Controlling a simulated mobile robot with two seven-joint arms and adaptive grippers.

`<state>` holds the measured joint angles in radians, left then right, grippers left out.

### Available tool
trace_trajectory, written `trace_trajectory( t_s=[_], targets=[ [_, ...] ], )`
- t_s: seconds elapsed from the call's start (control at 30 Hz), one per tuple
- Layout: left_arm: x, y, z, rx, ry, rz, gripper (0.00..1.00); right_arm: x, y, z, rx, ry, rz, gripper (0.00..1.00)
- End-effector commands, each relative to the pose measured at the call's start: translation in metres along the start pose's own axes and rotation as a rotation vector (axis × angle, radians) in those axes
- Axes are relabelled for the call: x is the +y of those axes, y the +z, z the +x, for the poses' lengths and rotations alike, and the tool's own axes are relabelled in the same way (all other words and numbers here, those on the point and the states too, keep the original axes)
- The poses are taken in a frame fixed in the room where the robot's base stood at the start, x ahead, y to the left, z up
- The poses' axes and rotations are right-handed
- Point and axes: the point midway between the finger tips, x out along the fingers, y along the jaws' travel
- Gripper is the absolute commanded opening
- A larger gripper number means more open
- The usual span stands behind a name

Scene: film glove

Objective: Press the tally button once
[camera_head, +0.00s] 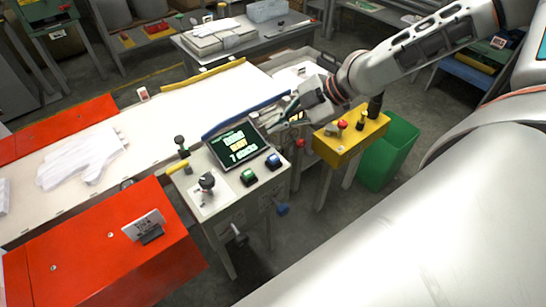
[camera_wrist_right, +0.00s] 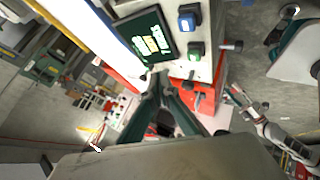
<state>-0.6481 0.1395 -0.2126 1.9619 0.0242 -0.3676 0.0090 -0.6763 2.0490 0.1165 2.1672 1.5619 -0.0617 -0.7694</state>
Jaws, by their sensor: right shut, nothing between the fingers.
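A control console (camera_head: 225,200) stands in the middle of the head view. Its dark screen (camera_head: 237,145) shows green and yellow text. A green push button (camera_head: 249,176) and a blue push button (camera_head: 273,161) sit on its top; I cannot read which is the tally button. In the right wrist view the blue button (camera_wrist_right: 188,17) and green button (camera_wrist_right: 195,50) lie beyond the fingers. My right gripper (camera_head: 288,108) is shut and empty, behind the screen's right side, apart from both buttons. Its fingertips (camera_wrist_right: 163,82) meet in the wrist view. My left gripper is not in view.
A black-knobbed lever (camera_head: 207,182) stands left of the buttons. A yellow box (camera_head: 350,138) with a red button is right of the console, near a green bin (camera_head: 388,155). A white glove shape (camera_head: 85,158) lies on the long pale belt (camera_head: 160,120). An orange cover (camera_head: 100,255) is at front left.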

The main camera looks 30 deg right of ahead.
Motion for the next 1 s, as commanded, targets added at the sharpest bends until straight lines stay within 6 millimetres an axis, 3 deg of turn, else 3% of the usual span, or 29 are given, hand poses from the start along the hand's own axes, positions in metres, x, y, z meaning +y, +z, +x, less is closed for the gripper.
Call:
trace_trajectory(
  t_s=[0.17,0.57,1.0],
  targets=[
    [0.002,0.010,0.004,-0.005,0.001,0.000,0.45,-0.004,0.004,0.005,0.000,0.001,0.000,0.00],
    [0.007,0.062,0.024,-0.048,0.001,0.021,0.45,-0.029,0.028,0.038,0.001,-0.005,0.006,0.00],
    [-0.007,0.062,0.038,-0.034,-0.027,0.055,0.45,-0.045,0.045,0.061,0.000,-0.002,0.002,0.00]
  ],
)
